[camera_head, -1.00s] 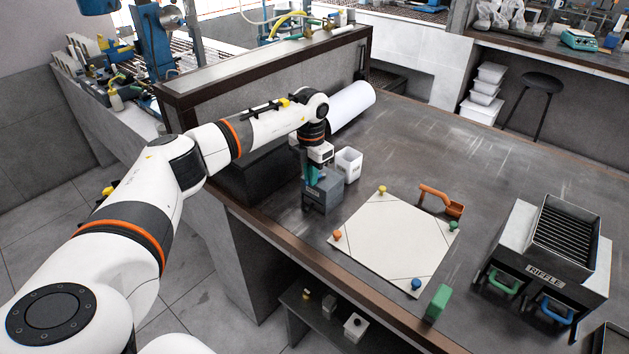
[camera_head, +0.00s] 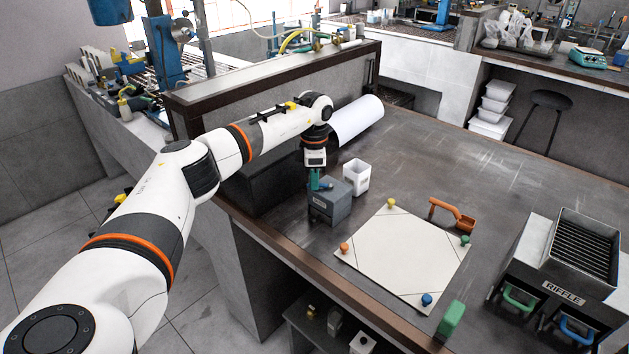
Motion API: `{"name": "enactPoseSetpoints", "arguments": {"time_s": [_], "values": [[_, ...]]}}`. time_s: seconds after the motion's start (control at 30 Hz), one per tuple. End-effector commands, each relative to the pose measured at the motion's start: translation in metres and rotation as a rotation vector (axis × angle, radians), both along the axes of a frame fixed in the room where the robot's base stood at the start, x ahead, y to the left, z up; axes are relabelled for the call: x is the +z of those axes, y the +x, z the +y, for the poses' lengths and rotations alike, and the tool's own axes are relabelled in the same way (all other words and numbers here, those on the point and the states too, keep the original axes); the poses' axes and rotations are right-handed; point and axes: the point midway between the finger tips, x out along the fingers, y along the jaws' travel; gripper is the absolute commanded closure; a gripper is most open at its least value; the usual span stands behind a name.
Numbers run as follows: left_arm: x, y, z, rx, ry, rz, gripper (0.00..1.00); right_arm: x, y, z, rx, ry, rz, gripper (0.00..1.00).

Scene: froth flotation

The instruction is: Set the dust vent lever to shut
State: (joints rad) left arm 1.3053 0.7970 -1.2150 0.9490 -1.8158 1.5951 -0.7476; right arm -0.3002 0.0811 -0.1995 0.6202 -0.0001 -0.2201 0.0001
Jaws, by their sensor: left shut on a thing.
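A small grey box (camera_head: 330,207) with a label on its front stands near the table's left edge. A teal lever (camera_head: 315,182) shows at its top, and I take this as the dust vent. My left gripper (camera_head: 315,179) reaches down from above and is shut on the teal lever. The gripper hides part of the lever, so its exact angle is hard to tell. The label is too small to read. My right gripper is out of view.
A white cup (camera_head: 356,178) stands close behind the box. A pale board (camera_head: 405,258) with coloured knobs lies to the right, with an orange handled tool (camera_head: 455,215) beyond it. A riffle unit (camera_head: 560,265) and a green block (camera_head: 450,319) are farther right. A white roll (camera_head: 357,118) lies behind.

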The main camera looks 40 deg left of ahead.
Motion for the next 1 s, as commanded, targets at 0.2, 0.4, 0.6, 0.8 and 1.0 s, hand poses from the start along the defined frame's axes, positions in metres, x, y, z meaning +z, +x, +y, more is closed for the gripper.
{"name": "enactPoseSetpoints", "arguments": {"time_s": [0.2, 0.4, 0.6, 0.8, 1.0], "values": [[0.0023, 0.0017, 0.0008, -0.016, 0.0, -0.006, 1.0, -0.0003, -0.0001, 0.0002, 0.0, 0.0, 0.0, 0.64], [0.0025, 0.0018, 0.0008, -0.016, 0.0, -0.006, 1.0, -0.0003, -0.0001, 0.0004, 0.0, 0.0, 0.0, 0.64], [0.0023, 0.0016, 0.0007, -0.015, 0.0, -0.006, 0.71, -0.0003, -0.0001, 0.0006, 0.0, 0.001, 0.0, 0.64], [0.0012, 0.001, 0.0005, -0.015, 0.0, -0.003, 0.67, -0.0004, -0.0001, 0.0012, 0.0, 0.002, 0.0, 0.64], [0.0063, 0.0015, 0.0005, -0.015, 0.0, -0.004, 0.67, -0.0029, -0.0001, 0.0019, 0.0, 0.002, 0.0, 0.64]]}}
